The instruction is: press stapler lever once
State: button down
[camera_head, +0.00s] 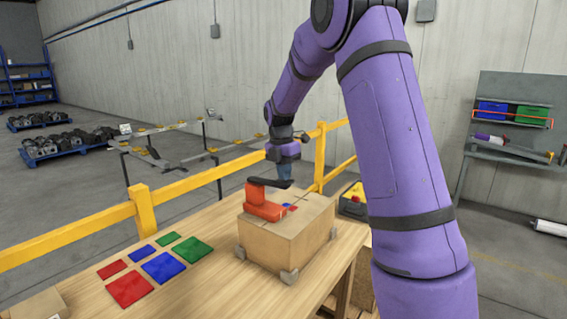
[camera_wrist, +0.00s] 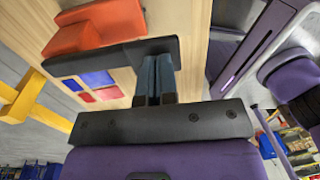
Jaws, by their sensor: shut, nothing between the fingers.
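The stapler has an orange-red body (camera_head: 265,208) and a black lever (camera_head: 268,183) on top. It stands on a light brown box on the table. The body (camera_wrist: 82,38) and lever (camera_wrist: 100,58) also show in the wrist view. My gripper (camera_head: 286,176) is shut and empty, with its fingers pointing down at the lever's right end. In the wrist view the blue-grey fingertips (camera_wrist: 156,62) overlap that end of the lever. I cannot tell whether they touch it. The lever slopes slightly above the body.
The box (camera_head: 275,243) has grey corner feet and small coloured patches on top. Flat red (camera_head: 130,289), blue (camera_head: 163,267) and green (camera_head: 193,249) squares lie on the wooden table to the left. A yellow rail (camera_head: 146,207) runs behind. A yellow-topped case (camera_head: 354,202) is at right.

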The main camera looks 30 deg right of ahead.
jog(key=shift+f, duration=0.2)
jog(key=shift+s+d+f+t+y, duration=0.2)
jog(key=shift+s+f+t, duration=0.1)
jog(key=shift+f+t, duration=0.4)
jog(key=shift+s+d+f+t+y, duration=0.1)
jog(key=shift+s+f+t+y, duration=0.15)
jog(key=shift+f+t, duration=0.45)
notch_tip(320, 180, down, 3)
jog(key=shift+s+a+f, duration=0.1)
jog(key=shift+s+f, duration=0.1)
jog(key=shift+f, duration=0.05)
notch_tip(320, 180, up, 11)
send_over(288, 181)
jog(key=s, duration=0.1)
jog(key=shift+s, duration=0.15)
dwell(0.5)
